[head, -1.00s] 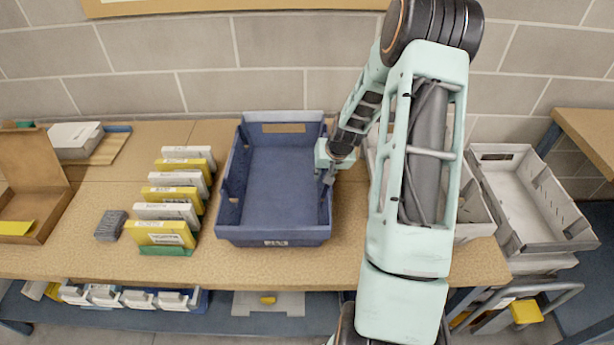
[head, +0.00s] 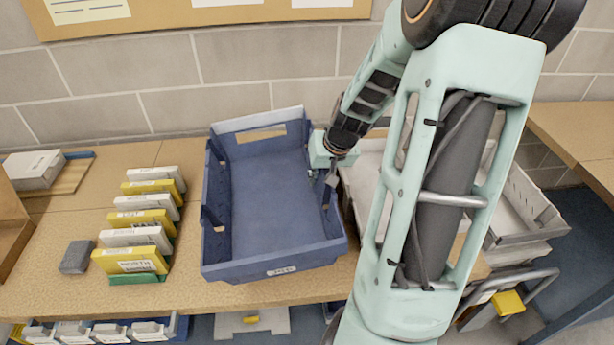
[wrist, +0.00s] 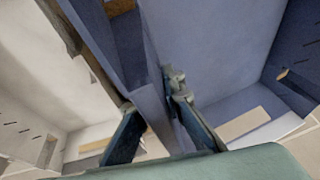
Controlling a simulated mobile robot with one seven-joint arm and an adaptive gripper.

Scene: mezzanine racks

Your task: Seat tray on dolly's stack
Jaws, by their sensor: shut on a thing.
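A blue tray (head: 275,268) with cut-out handles is over the wooden bench. My gripper (head: 329,184) is shut on its right side wall; I cannot tell whether its base touches the bench. In the wrist view the fingers (wrist: 155,112) straddle the blue wall (wrist: 150,55), with the tray's inside to the right. The blue tray looks empty. The stack of grey trays (head: 520,247) is at the right, beyond the bench end, its top tray open. The dolly is barely seen beneath it. My arm hides part of the stack.
Yellow and white boxes (head: 137,237) stand in a row at the left, near a dark grey block (head: 77,257). A second wooden bench (head: 580,135) is at far right.

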